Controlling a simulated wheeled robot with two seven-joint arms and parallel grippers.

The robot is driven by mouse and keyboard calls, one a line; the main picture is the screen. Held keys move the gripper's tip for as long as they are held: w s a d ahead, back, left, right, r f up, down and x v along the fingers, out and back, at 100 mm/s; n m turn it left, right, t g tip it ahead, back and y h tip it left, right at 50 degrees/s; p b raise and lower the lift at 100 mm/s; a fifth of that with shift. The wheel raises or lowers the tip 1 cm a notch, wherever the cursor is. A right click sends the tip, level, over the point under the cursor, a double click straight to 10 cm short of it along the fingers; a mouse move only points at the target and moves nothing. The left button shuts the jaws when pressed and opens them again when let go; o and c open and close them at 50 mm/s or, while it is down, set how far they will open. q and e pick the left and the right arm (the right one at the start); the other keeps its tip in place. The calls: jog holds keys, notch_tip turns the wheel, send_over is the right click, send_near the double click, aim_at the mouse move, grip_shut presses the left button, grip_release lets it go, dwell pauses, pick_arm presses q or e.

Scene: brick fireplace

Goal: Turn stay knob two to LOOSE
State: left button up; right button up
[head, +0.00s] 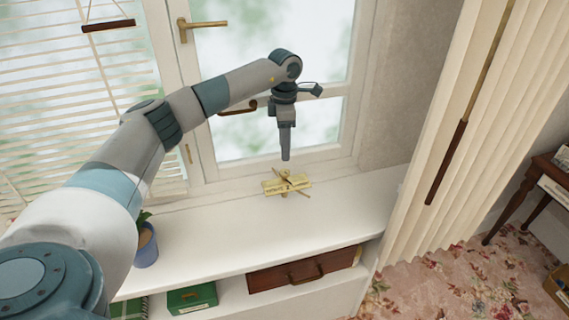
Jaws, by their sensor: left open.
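A pale yellow labelled plate (272,188) sits on the white window sill, below the right window pane. Small brass fittings (286,180) cross it; its lettering is too small to read, and I cannot tell which fitting is knob two or where it points. My left gripper (286,158) points straight down just above and behind the plate, apart from it in the picture. It is open and seen edge-on, with nothing visible in it. My right gripper is not in view.
A brass window handle (206,24) and a dark bronze handle (238,108) are on the window. A blue potted plant (146,248) stands at the sill's left. A cream curtain (458,110) with a hanging rod borders the right. The sill right of the plate is clear.

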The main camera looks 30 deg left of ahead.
aim_at(285, 171)
pick_arm(q)
notch_tip(285, 171, down, 8)
jog(key=shift+r+p, duration=0.1)
jog(key=shift+p, duration=1.05)
jog(key=shift+f, duration=0.55)
jog(key=c, duration=1.1)
